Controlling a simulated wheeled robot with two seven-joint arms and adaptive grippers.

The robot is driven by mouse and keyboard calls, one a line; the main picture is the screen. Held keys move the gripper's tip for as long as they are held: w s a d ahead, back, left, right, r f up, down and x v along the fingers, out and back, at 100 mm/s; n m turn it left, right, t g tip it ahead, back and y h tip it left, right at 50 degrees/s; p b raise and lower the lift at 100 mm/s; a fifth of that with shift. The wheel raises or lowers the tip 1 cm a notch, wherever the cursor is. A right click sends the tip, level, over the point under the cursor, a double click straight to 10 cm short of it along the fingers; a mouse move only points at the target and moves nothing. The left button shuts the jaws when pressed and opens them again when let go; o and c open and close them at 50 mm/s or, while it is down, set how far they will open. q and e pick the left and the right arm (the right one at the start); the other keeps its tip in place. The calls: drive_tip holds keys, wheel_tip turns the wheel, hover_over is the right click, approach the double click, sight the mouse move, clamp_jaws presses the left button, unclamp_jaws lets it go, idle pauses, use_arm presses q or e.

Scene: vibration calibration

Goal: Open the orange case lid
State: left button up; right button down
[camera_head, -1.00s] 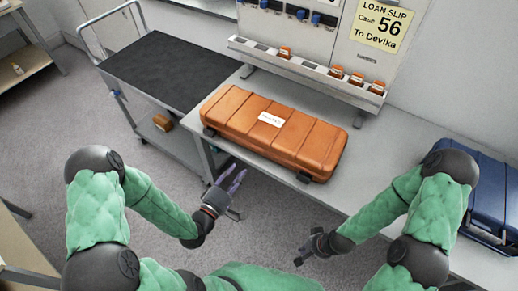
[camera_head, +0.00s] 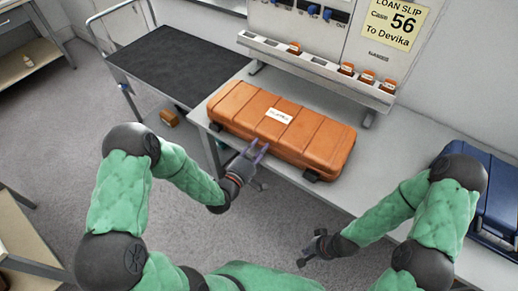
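The orange case (camera_head: 315,138) lies on the grey bench with its ribbed lid shut. A white label (camera_head: 279,115) is on the lid, and dark corner pieces show at its front corners. My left gripper (camera_head: 258,154) is just in front of the case's near long side, left of its middle, with its two fingers parted and nothing between them. I cannot tell whether the fingertips touch the case. My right gripper (camera_head: 309,254) is low, in front of the bench and apart from the case; its fingers are too small and dark to read.
A blue case (camera_head: 498,200) stands on the bench at the right. A rack (camera_head: 320,68) with several small orange items stands behind the orange case, below a loan slip (camera_head: 394,22) reading "Case 56 To Devika". A dark-topped cart (camera_head: 170,65) stands at the left.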

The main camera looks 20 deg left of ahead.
use_arm(q)
drive_tip(key=shift+c, duration=0.3)
clamp_jaws()
